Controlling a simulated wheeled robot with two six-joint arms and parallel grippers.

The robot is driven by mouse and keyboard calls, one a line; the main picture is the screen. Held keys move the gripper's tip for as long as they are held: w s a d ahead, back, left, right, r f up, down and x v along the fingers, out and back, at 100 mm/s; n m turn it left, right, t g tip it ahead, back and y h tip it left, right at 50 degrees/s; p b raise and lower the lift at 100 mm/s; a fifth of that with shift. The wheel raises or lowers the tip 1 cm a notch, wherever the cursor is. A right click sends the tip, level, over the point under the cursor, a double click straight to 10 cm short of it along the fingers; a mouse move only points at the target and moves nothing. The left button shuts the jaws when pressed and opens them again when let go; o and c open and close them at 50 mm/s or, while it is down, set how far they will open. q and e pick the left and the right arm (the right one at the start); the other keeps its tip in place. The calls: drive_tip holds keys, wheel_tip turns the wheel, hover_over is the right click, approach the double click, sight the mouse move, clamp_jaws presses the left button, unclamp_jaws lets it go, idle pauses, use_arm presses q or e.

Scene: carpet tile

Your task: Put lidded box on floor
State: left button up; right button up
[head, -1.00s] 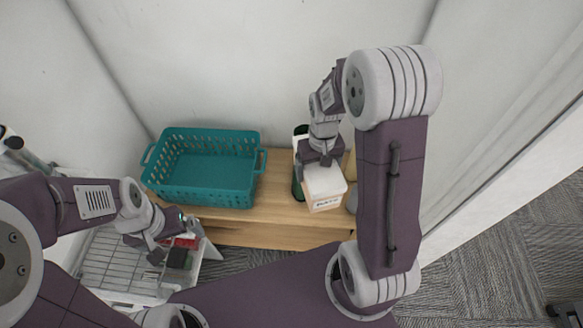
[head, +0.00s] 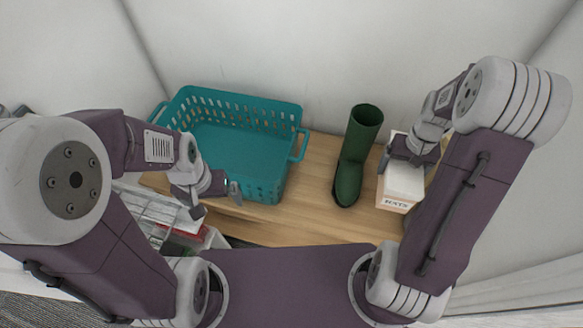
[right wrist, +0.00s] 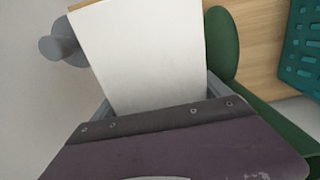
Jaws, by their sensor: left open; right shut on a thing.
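The lidded box (head: 402,187) is white on top with a tan front that carries dark lettering. It is at the right end of the wooden bench in the head view. My right gripper (head: 408,160) is shut on the lidded box from behind. In the right wrist view the box's white lid (right wrist: 145,55) fills the space between the fingers. I cannot tell whether the box touches the bench. My left gripper (head: 218,202) is open and empty, in front of the teal basket. The floor shows only a little at the lower left of the head view.
A teal basket (head: 275,188) stands on the left of the wooden bench (head: 310,222). A green boot (head: 349,180) stands upright between basket and box. A wire rack (head: 155,207) with items is at the left. A wall closes off the back.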

wheel_tip(320, 180, down, 10)
drive_tip(key=b, duration=0.3)
drive_tip(key=shift+r, duration=0.1)
idle(0.4)
drive_tip(key=o, duration=1.9)
